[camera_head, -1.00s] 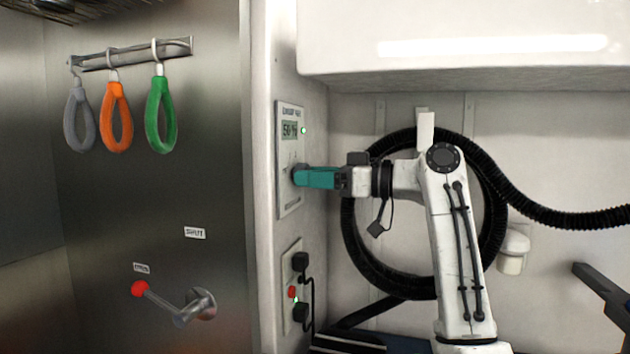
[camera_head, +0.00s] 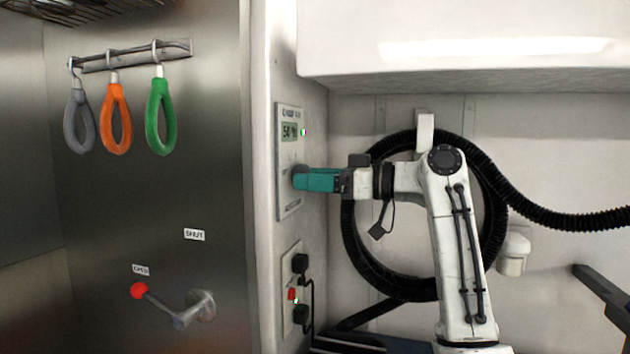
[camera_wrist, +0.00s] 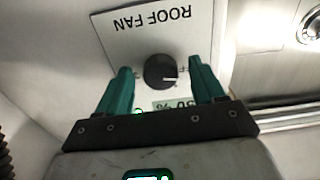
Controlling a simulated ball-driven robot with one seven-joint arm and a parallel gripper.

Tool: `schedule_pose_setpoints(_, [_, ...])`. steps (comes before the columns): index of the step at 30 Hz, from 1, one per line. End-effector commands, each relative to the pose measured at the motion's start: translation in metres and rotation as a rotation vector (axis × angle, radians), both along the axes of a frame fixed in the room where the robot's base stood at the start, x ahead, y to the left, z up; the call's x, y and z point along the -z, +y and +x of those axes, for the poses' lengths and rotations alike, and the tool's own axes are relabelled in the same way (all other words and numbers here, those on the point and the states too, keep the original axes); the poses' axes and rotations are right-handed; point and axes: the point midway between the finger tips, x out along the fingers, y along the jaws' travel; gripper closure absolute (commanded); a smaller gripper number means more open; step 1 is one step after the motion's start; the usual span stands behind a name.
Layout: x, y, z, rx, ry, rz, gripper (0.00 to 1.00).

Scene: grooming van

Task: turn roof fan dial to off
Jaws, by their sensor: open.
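The roof fan dial (camera_wrist: 160,71) is a round black knob with a pale pointer mark on a white panel (camera_wrist: 125,40) lettered ROOF FAN, which appears upside down in the wrist view. In the wrist view the pointer mark lies toward the right. In the head view the panel (camera_head: 291,119) is on the narrow wall, with a display reading about 50 %. My gripper (camera_wrist: 160,80) has teal fingers, open on either side of the dial. In the head view my gripper (camera_head: 298,179) reaches the panel and hides the dial. I cannot tell whether the fingers touch it.
Grey, orange and green loops (camera_head: 116,118) hang from a rail at left. A red-knobbed lever (camera_head: 170,303) is below them. Sockets with a cable (camera_head: 294,290) sit under the panel. A black hose (camera_head: 540,210) coils behind my arm. A white cabinet (camera_head: 460,45) overhangs above.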

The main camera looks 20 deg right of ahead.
Motion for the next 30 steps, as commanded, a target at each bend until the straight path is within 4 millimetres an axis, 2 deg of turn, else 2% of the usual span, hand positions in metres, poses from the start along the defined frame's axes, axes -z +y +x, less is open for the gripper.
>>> schedule_pose_setpoints(16, [0.002, -0.074, -0.052, 0.003, 0.001, 0.000, 0.32])
schedule_pose_setpoints(21, [0.001, -0.084, -0.060, 0.001, 0.001, 0.000, 0.32])
schedule_pose_setpoints(30, [0.001, -0.086, -0.062, 0.001, 0.001, 0.000, 0.32])
